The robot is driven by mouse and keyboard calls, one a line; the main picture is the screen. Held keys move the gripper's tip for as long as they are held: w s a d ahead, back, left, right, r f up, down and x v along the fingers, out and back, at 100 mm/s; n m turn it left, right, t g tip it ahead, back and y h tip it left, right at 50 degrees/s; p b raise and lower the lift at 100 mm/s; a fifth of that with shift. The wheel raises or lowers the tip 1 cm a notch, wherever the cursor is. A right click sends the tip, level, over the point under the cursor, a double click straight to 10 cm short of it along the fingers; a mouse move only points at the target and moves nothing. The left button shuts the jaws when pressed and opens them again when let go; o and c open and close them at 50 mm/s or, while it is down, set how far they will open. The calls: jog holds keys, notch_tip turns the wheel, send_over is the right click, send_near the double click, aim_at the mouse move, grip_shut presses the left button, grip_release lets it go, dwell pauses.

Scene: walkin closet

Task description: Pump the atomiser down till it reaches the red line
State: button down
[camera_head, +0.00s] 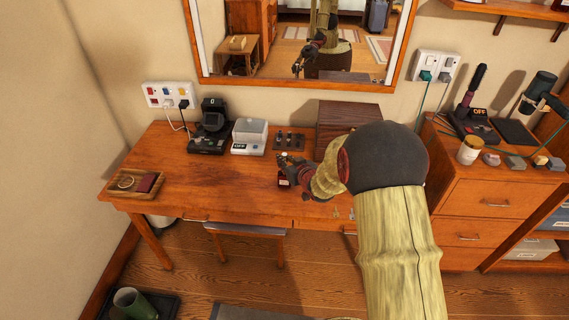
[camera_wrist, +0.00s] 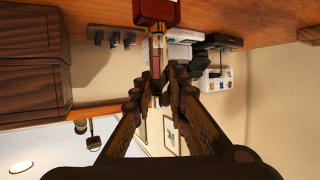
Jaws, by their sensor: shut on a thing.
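The atomiser (camera_head: 284,181) is a small dark red bottle on the wooden desk, left of my arm and mostly hidden by my gripper (camera_head: 289,164). In the wrist view, which is upside down, its dark red body (camera_wrist: 157,11) stands on the desk with a paler neck and a slim stem towards my fingers. My gripper (camera_wrist: 163,77) is shut on its upper part, with a finger on either side. The bottle looks upright. I cannot clearly make out the red line or how far the pump is down.
A white-lidded box (camera_head: 249,135), a black device (camera_head: 210,125) and a small dark rack (camera_head: 289,141) stand behind on the desk (camera_head: 225,182). A dark wooden box (camera_head: 345,113) is close behind my arm. A tray (camera_head: 138,183) lies far left; the desk between is clear.

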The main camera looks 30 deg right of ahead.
aim_at(284, 154)
jog(key=shift+s+f+b, duration=0.15)
jog(key=shift+f+b, duration=0.15)
jog(key=shift+f, duration=0.25)
dwell(0.4)
jog(key=shift+r+p, duration=0.3)
jog(key=shift+r, duration=0.25)
dwell(0.5)
jog(key=shift+f, duration=0.2)
jog(key=shift+f+b, duration=0.3)
jog(key=shift+f, duration=0.05)
dwell(0.5)
jog(key=shift+r+p, duration=0.4)
jog(key=shift+r, duration=0.3)
dwell(0.3)
jog(key=shift+r, duration=0.1)
jog(key=shift+r+p, duration=0.35)
jog(key=shift+r+p, duration=1.05)
jog(key=shift+r, duration=0.35)
